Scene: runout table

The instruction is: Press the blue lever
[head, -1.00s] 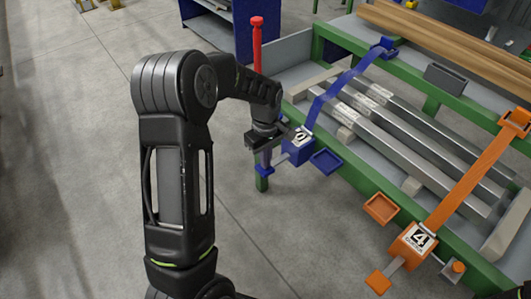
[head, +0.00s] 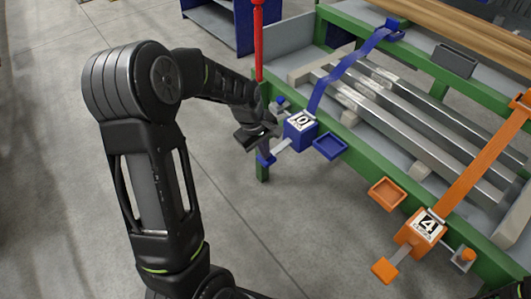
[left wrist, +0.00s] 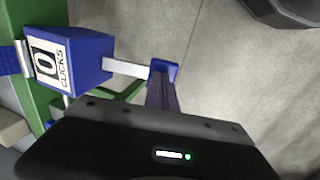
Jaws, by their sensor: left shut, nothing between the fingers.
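The blue lever (head: 266,159) is a small blue paddle on a silver bar, sticking out from a blue ratchet box (head: 300,131) at the table's left corner. In the left wrist view the lever (left wrist: 172,70) shows just beyond my fingers, and the box (left wrist: 85,58) has a label reading 0 clicks. My left gripper (head: 264,146) is shut and empty, over the lever and left of the box. In the left wrist view its dark fingers overlap the paddle's near side; I cannot tell whether they touch. My right gripper is not in view.
A blue strap (head: 345,70) runs from the box over several metal bars on the green-framed table (head: 385,172). A blue tray (head: 330,147) sits beside the box. An orange ratchet box (head: 420,232) marked 4 stands right. A red post (head: 258,40) rises behind my gripper.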

